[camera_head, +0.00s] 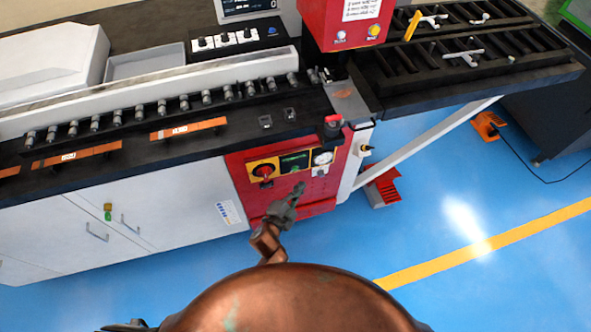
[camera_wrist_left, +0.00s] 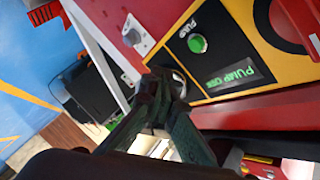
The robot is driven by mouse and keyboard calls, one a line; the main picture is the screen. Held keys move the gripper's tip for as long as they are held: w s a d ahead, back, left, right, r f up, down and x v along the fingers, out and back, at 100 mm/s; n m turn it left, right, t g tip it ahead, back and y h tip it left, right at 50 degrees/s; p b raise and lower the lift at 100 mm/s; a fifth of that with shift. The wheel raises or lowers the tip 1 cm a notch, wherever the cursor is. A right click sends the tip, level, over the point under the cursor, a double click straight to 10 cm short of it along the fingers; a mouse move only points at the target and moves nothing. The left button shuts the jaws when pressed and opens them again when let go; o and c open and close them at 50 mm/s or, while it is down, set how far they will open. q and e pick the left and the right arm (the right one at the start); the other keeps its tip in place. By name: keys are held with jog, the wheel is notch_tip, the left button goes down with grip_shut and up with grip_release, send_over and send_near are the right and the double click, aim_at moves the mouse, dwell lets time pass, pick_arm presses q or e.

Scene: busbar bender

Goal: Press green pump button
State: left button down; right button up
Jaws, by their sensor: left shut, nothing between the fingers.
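The green pump button (camera_wrist_left: 197,43) shows in the left wrist view on a black plate marked PUMP, beside a lit green "PUMP OFF" display (camera_wrist_left: 232,76). In the head view the display (camera_head: 294,161) sits on the red cabinet front, and the button is too small to make out. My left gripper (camera_head: 298,188) is shut and empty, just below the panel in the head view. In the left wrist view its closed fingertips (camera_wrist_left: 165,82) are near the plate's edge, apart from the button in the picture. The gap in depth is hard to tell.
A red rotary switch (camera_head: 263,171) on yellow is left of the display; a white-plated switch (camera_head: 322,157) is right of it. A red-topped knob (camera_head: 332,121) stands above on the bench edge. A red pedal (camera_head: 383,187) is on the blue floor to the right.

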pick_arm(q)
jog(key=shift+w+a, duration=0.25)
jog(key=shift+w, duration=0.45)
jog(key=shift+w+a, duration=0.2)
jog(key=shift+w, duration=0.45)
jog(key=shift+w+a, duration=0.25)
jog(key=shift+w, duration=0.45)
jog(key=shift+w+a, duration=0.15)
jog(key=shift+w, duration=0.25)
jog(key=shift+w+a, duration=0.1)
jog(key=shift+w, duration=0.35)
dwell(0.5)
jog(key=shift+s, duration=0.1)
jog(key=shift+s+d, duration=0.25)
jog(key=shift+s, duration=0.5)
jog(key=shift+s+d+p, duration=0.2)
jog(key=shift+s+d, duration=0.05)
jog(key=shift+s, duration=0.55)
jog(key=shift+s+d+p, duration=0.15)
jog(key=shift+s+d, duration=0.15)
jog(key=shift+s, duration=0.5)
jog(key=shift+s+d+p, duration=0.2)
jog(key=shift+s+d, duration=0.05)
jog(key=shift+s, duration=0.55)
jog(key=shift+f, duration=0.1)
